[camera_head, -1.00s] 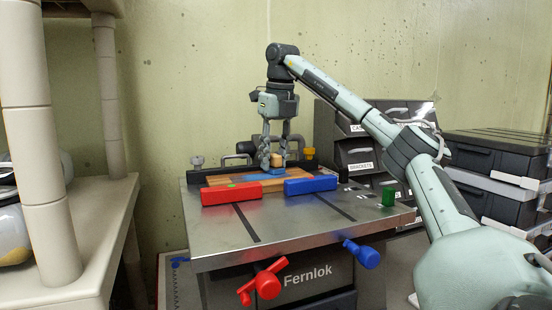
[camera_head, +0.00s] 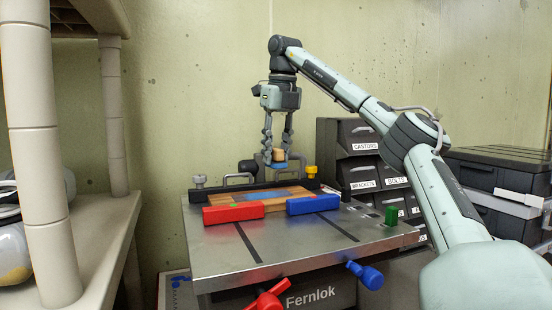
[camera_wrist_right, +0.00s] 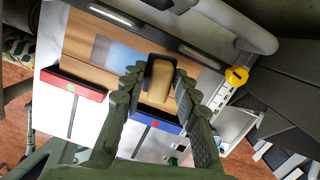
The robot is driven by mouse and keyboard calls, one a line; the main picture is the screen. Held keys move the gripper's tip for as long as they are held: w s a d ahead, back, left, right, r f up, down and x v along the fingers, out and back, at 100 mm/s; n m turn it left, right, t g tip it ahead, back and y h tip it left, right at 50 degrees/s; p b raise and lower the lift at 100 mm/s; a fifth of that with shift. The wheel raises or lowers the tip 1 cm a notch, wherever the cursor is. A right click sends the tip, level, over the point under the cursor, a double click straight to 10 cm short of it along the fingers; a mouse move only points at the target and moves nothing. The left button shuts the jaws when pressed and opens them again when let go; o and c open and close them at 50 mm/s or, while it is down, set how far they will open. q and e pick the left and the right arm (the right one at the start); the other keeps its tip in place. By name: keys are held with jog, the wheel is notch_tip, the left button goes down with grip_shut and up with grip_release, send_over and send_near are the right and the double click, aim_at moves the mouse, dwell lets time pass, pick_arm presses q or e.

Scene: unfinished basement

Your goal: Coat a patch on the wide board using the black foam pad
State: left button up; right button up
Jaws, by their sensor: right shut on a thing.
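My right gripper (camera_head: 277,157) is shut on the wooden handle of the foam pad (camera_head: 278,153), and holds it a little above the board. The pad's lower part looks blue in the head view; in the wrist view the handle (camera_wrist_right: 161,82) sits between the fingers with a dark edge behind it. The wide wooden board (camera_head: 247,201) lies on the worktable behind a red and a blue jaw. A blue coated patch (camera_head: 288,192) shows on the board; it looks pale blue-grey in the wrist view (camera_wrist_right: 112,57). My left gripper is out of view.
The red jaw (camera_head: 233,212) and blue jaw (camera_head: 313,205) edge the board's front. A black rail with knobs runs behind it. Labelled drawers (camera_head: 362,160) stand behind right; a beige shelf (camera_head: 85,245) is at left.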

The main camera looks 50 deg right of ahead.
jog(key=shift+r, duration=1.5)
